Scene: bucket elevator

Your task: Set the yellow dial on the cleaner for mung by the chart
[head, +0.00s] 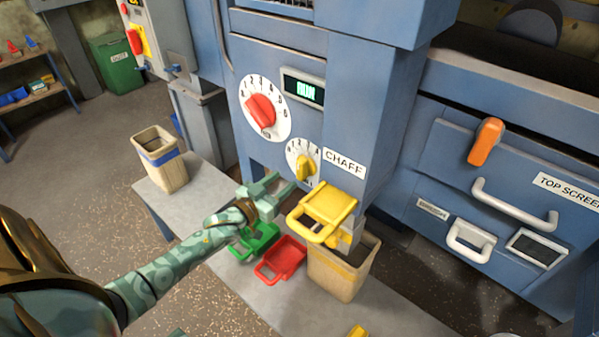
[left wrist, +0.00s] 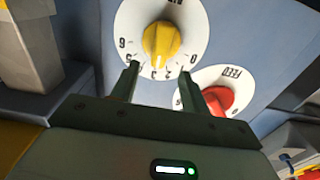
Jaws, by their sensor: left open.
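The yellow dial (head: 305,167) sits on a white numbered plate on the blue cleaner, below and right of the larger red dial (head: 262,109). In the left wrist view the yellow dial (left wrist: 161,43) is ahead of the fingertips, and the red dial (left wrist: 218,99) is to its right. My left gripper (head: 288,186) is open and empty, just below and left of the yellow dial, apart from it. Its two fingers (left wrist: 165,82) frame the lower part of the yellow dial's plate. The chart is not recognisable in view. My right gripper is not in view.
A yellow scoop-like tray (head: 328,208) projects close to the right of my left gripper, above a tan bin (head: 341,272). Green (head: 256,240) and red (head: 282,259) scoops lie on the grey bench (head: 214,209).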

